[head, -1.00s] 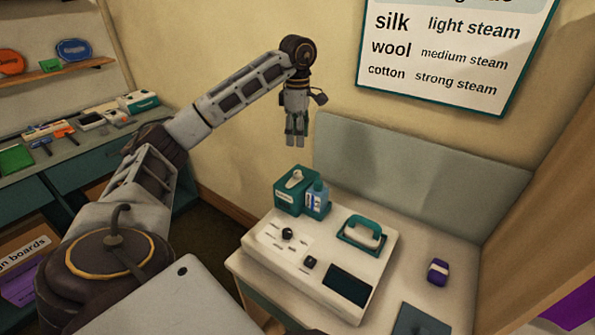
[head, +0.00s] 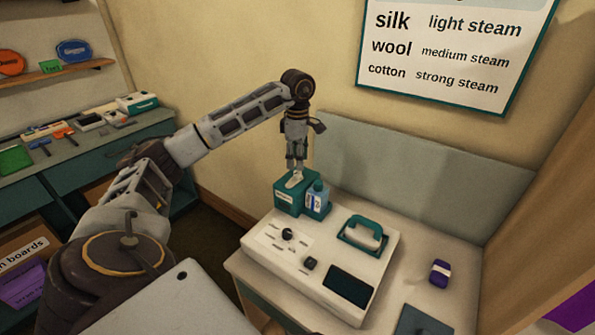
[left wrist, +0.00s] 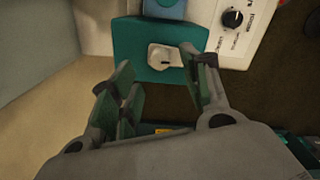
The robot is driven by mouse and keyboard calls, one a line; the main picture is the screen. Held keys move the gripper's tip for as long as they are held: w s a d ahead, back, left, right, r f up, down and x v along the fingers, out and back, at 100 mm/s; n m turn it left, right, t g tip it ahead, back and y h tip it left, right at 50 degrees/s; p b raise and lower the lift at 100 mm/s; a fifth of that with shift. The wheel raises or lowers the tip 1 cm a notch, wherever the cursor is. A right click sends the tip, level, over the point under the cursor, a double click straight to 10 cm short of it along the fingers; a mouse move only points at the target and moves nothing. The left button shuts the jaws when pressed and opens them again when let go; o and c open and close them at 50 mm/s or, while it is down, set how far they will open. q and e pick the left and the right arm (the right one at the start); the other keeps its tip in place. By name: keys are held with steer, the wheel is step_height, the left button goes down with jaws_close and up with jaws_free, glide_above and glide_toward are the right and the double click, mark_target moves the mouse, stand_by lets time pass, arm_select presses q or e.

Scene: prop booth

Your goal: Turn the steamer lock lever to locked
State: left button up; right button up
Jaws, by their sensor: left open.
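A teal box (head: 287,200) with a pale label on its front stands at the back left of the table, and it also shows in the left wrist view (left wrist: 135,38). A white lever-like piece (head: 295,180) sits on its top, seen from above in the left wrist view (left wrist: 165,57). Which way it points relative to any locked mark is too small to tell. My left gripper (head: 296,163) is open and empty, pointing down just above the box. In the left wrist view the fingers (left wrist: 160,70) stand apart beside the white piece. My right gripper is out of view.
A blue bottle (head: 318,199) stands against the box's right side. A purple item (head: 439,271) is to the right. A grey panel (head: 400,175) rises behind the table.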

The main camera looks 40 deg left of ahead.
mark_target(297, 172)
arm_select(q)
step_height(297, 172, down, 4)
steer(key=shift+f, duration=0.55)
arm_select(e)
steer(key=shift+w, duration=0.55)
arm_select(q)
jaws_close()
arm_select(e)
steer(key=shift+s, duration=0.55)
